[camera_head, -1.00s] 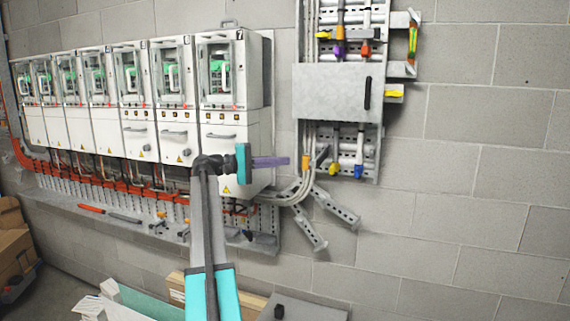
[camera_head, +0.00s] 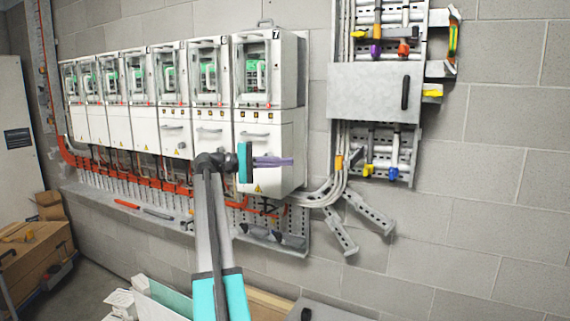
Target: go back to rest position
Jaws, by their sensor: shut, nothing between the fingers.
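My gripper (camera_head: 273,162) is at the end of my raised arm in the middle of the picture, with a teal block at its base and purple fingers pointing right. The fingers lie together with nothing held. In the picture the gripper overlaps the lower front of the cabinet marked 7 (camera_head: 262,137); whether it touches that cabinet cannot be told.
A row of white drive cabinets (camera_head: 175,138) hangs on a grey block wall (camera_head: 480,225). A grey box (camera_head: 373,92) with pipes stands right of them. Cardboard boxes (camera_head: 35,255) stand lower left, and boards (camera_head: 165,300) lie low in front.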

